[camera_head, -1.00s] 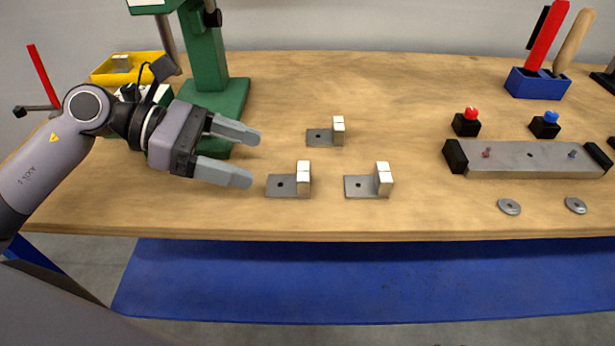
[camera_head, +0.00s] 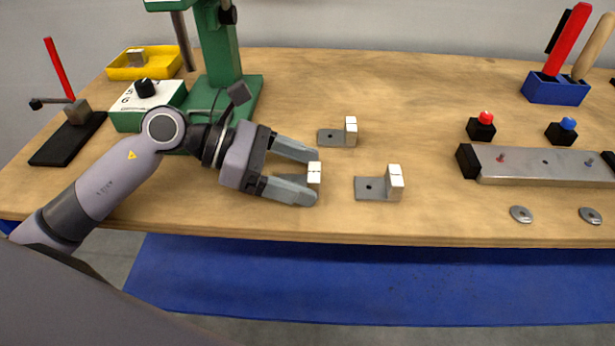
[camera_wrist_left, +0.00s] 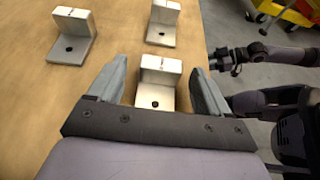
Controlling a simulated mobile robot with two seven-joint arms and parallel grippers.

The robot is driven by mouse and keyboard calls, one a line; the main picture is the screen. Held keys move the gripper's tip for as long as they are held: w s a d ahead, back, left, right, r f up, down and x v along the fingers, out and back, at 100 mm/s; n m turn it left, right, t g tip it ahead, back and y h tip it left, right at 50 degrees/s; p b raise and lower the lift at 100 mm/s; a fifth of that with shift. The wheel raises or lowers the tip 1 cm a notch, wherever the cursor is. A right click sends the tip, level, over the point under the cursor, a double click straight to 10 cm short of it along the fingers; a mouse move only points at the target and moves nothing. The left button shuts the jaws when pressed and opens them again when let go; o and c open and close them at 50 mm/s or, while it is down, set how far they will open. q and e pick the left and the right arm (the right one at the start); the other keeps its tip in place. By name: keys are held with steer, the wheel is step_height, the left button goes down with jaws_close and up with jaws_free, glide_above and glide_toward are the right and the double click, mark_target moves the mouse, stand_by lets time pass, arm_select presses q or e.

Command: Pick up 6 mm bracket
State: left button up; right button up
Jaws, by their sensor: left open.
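Three grey L-shaped brackets with white upright blocks lie on the wooden table. Nothing legible marks which one is 6 mm. The left front bracket (camera_head: 314,172) is between the spread fingers of my left gripper (camera_head: 303,174), which is open. In the left wrist view this bracket (camera_wrist_left: 160,78) stands between the fingertips (camera_wrist_left: 160,84), with a gap on each side. The right front bracket (camera_head: 378,187) shows in the wrist view (camera_wrist_left: 162,24) beyond it. The back bracket (camera_head: 338,136) shows at the wrist view's upper left (camera_wrist_left: 72,32). My right gripper is not in the head view.
A green press (camera_head: 220,60) and a green box with a black knob (camera_head: 146,88) stand behind my left arm. A yellow tray (camera_head: 150,64) is at the back left. A metal bar fixture (camera_head: 545,165) and washers (camera_head: 521,214) lie right. The table's front edge is close.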

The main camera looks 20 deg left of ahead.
arm_select(q)
steer(key=c, duration=1.1)
steer(key=shift+c, duration=0.2)
